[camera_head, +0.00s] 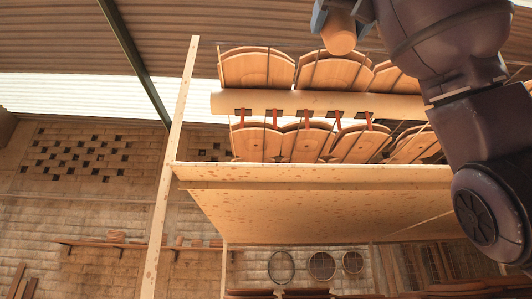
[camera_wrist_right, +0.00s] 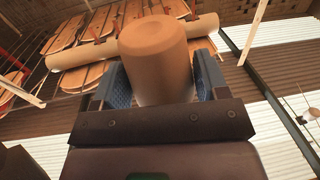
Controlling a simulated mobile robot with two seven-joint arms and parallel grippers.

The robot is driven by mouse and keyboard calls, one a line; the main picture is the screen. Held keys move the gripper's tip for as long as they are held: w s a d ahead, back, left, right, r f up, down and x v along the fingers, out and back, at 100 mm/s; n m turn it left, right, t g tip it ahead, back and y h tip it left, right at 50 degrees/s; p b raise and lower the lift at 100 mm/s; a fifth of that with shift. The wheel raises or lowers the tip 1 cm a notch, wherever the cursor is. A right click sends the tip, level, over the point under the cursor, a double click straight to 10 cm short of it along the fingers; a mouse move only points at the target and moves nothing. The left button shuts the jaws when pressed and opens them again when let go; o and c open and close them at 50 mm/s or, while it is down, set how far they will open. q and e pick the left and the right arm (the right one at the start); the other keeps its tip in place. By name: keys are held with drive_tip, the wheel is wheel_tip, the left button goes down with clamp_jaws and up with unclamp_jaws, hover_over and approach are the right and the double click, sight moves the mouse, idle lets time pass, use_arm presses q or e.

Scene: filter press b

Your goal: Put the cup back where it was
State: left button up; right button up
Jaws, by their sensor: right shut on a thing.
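The cup (camera_head: 340,38) is a plain tan-brown cylinder at the top of the head view, beside my dark right arm. It also fills the middle of the right wrist view (camera_wrist_right: 156,60), with its closed, flat round end towards the top of that picture. My right gripper (camera_head: 332,17) is shut on the cup. In the right wrist view the blue finger pads of this gripper (camera_wrist_right: 162,82) press on both sides of the cup. The cup is in the air and touches no surface that I can see. My left gripper is out of view.
A wooden rack (camera_head: 320,172) holds rows of rounded wooden boards (camera_head: 258,68) and a long tan roll (camera_head: 310,103). A brick wall (camera_head: 100,215) with a narrow shelf (camera_head: 120,245) stands behind. Round hoops (camera_head: 321,265) hang below the rack. No tabletop shows.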

drive_tip(key=w+a+f+y, duration=0.1)
drive_tip(key=w+f, duration=0.5)
drive_tip(key=f, duration=0.3)
drive_tip(key=w+a+f+n, duration=0.1)
drive_tip(key=w+f, duration=0.5)
drive_tip(key=f, duration=0.3)
drive_tip(key=w+a+f+y, duration=0.1)
drive_tip(key=w+f, duration=0.5)
drive_tip(key=f, duration=0.3)
wheel_tip(320, 180, down, 14)
drive_tip(key=w+d, duration=0.1)
drive_tip(key=w, duration=0.2)
drive_tip(key=s+d+f+m+h, duration=0.1)
drive_tip(key=d+f, duration=0.2)
drive_tip(key=f, duration=1)
drive_tip(key=d+f+h, duration=0.1)
drive_tip(key=d+f, duration=0.1)
drive_tip(key=f, duration=1)
drive_tip(key=s+d+f+h, duration=0.1)
drive_tip(key=s+d+f, duration=0.1)
drive_tip(key=f, duration=0.5)
drive_tip(key=s+d+f+m+h, duration=0.1)
drive_tip(key=s+f, duration=0.3)
drive_tip(key=f, duration=0.4)
drive_tip(key=s+d+f, duration=0.2)
drive_tip(key=s+f, duration=0.1)
drive_tip(key=f, duration=0.5)
drive_tip(key=shift+d+m+h, duration=0.35)
drive_tip(key=shift+m+h, duration=0.05)
drive_tip(key=shift+a, duration=0.1)
